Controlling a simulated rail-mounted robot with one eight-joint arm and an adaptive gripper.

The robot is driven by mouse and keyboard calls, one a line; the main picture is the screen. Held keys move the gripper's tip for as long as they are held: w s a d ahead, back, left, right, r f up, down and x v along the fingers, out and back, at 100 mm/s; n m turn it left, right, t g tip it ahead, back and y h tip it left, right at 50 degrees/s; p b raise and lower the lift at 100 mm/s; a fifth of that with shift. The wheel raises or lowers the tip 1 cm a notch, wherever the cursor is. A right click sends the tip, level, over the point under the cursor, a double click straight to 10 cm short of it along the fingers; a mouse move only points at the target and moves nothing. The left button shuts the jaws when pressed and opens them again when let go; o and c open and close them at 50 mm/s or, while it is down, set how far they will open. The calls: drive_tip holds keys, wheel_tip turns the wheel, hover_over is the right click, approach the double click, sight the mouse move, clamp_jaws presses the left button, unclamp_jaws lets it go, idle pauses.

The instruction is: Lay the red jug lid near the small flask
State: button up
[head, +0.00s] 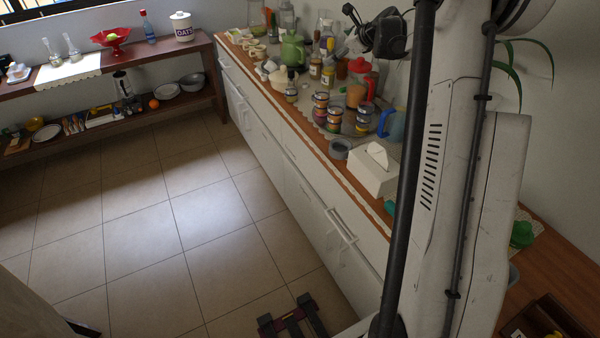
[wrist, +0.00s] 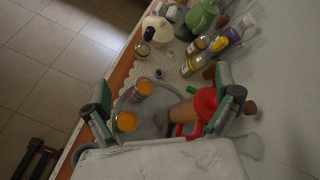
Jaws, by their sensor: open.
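The red jug lid (head: 360,65) sits on top of a jug of orange-brown drink (head: 355,94) with a red handle, among the things on the counter. The lid shows in the wrist view (wrist: 206,103) between my fingers, nearer the right one. My gripper (head: 357,27) is open and empty above the lid; its two fingers stand wide apart in the wrist view (wrist: 165,106). A small glass flask (head: 73,47) stands on a white cloth on the far left shelf, beside a similar one (head: 54,54). I cannot tell which is the small flask.
Stacked jars (head: 320,108), a blue jug (head: 393,125), a grey bowl (head: 340,149) and a white tissue box (head: 375,170) crowd the counter around the jug. A green kettle (head: 293,50) and bottles stand farther back. The floor (head: 160,200) between counter and shelf is clear.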

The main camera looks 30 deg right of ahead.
drive_tip(key=s+a+r+n+g, duration=0.2)
drive_tip(key=s+a+r+n, duration=0.2)
drive_tip(key=s+a+n, duration=0.55)
drive_tip(key=s+a+r+n+g, duration=0.1)
drive_tip(key=s+a+r+n, duration=0.35)
drive_tip(key=s+a, duration=0.95)
drive_tip(key=s+a+f+n, duration=0.4)
drive_tip(key=s+a+n, duration=0.3)
drive_tip(key=s, duration=0.4)
drive_tip(key=s+a+f+n+g+h, duration=0.1)
drive_tip(key=s+a+f+n, duration=0.4)
drive_tip(key=s, duration=0.6)
drive_tip(key=a+n, duration=0.2)
drive_tip(key=shift+s+a+f+g, duration=0.15)
drive_tip(key=shift+s+a+g, duration=0.15)
drive_tip(key=shift+a, duration=0.1)
drive_tip(key=shift+f+b, duration=0.5)
